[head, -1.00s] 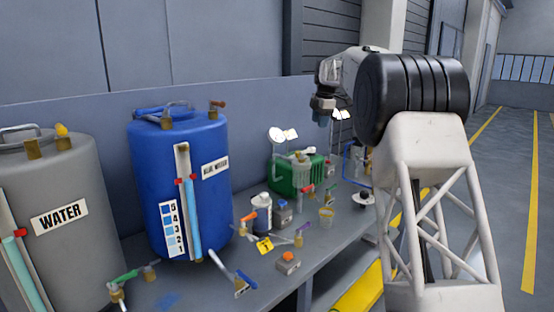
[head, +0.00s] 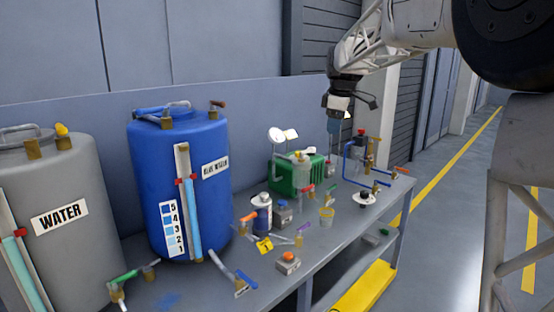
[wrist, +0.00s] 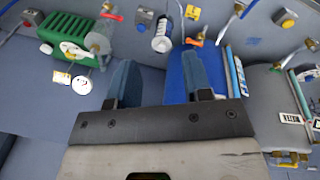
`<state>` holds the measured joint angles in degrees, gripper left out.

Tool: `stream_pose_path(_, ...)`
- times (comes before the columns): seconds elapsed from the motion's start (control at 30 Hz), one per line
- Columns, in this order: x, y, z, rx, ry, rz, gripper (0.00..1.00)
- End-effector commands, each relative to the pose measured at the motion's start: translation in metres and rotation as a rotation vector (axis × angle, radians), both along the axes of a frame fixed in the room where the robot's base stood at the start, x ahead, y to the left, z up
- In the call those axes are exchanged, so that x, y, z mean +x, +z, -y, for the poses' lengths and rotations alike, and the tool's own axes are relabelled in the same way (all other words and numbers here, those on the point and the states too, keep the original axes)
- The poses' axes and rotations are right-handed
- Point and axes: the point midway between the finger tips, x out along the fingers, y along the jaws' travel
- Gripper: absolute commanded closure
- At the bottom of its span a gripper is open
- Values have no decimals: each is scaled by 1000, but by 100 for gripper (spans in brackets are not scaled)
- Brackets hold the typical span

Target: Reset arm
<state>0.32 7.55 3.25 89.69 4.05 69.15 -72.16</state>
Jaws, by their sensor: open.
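My gripper (wrist: 158,82) shows in the wrist view with its two blue fingers apart and nothing between them. In the head view my gripper (head: 334,125) hangs fingers down above the far part of the bench, over and slightly right of the green machine (head: 286,175). It appears clear of everything, and its fingertips are small in that view. The green machine also shows at the upper left of the wrist view (wrist: 68,30).
A blue tank (head: 150,190) and a grey WATER tank (head: 60,185) stand on the bench (head: 330,250) at left.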

Motion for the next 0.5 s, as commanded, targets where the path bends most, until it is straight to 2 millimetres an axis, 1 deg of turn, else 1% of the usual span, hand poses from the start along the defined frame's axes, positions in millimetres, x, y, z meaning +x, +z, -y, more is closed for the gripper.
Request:
stream_pose_path(0.03,-15,1,0,3,-29,-1,55)
stream_pose_path(0.23,-68,-4,2,19,-158,-2,55)
stream_pose_path(0.5,-141,-17,3,42,-333,-5,55)
